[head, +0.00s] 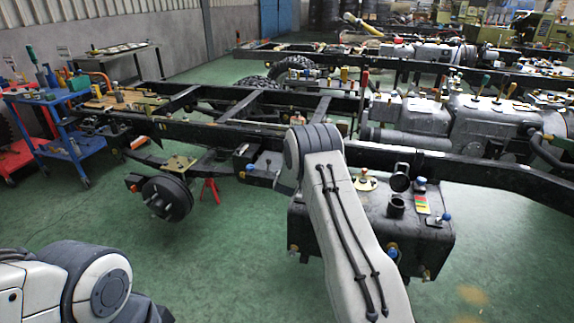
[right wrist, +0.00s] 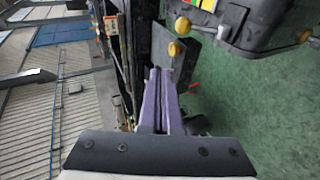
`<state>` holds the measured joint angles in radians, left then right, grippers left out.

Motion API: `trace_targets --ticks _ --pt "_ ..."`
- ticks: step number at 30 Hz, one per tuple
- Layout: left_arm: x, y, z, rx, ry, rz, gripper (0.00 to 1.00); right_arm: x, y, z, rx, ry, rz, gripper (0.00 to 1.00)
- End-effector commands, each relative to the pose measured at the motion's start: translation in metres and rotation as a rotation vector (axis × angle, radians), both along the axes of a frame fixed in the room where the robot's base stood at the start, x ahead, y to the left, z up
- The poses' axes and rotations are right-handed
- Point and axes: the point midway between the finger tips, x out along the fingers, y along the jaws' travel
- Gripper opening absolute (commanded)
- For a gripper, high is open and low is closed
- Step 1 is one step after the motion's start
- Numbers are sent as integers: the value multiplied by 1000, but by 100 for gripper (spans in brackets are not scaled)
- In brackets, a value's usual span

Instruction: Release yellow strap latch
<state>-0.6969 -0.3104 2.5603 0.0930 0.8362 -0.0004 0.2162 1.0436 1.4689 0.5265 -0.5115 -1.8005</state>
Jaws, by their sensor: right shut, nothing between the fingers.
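I cannot tell for certain which part is the yellow strap latch. In the right wrist view a yellow knob (right wrist: 183,26) sits beside the black tank (right wrist: 262,22), and a smaller yellow knob (right wrist: 175,47) is just below it. My right gripper (right wrist: 161,71) has purple fingers pressed together and empty. Its tips point toward the smaller knob, with no clear contact. In the head view the black tank (head: 340,228) hangs at the chassis rail. My right arm crosses in front of it, and that gripper is hidden. Only part of my left arm shows at lower left; its gripper is out of frame.
The black chassis rail (head: 240,139) runs across above the tank. A wheel hub (head: 167,199) and a red stand (head: 209,190) are to the left. A blue tool cart (head: 58,125) stands at far left. Green floor (head: 225,265) is open in front.

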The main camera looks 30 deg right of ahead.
Motion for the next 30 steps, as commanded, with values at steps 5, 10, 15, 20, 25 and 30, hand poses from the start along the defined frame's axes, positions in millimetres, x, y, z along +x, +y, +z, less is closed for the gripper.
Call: trace_targets --ticks 5,10,15,20,25,30 --pt "0 0 0 0 0 0 50 -23 12 28 1 -1 2 0" --pt "0 0 1 0 0 0 50 -38 18 43 1 1 1 0" --pt "0 0 1 0 0 0 50 -43 20 49 1 1 1 0" --pt "0 0 1 0 0 0 50 -44 20 49 1 1 1 0" --pt "0 0 1 0 0 0 50 -43 20 49 1 1 1 0" --pt "0 0 1 0 0 0 50 -43 21 49 2 1 2 0"
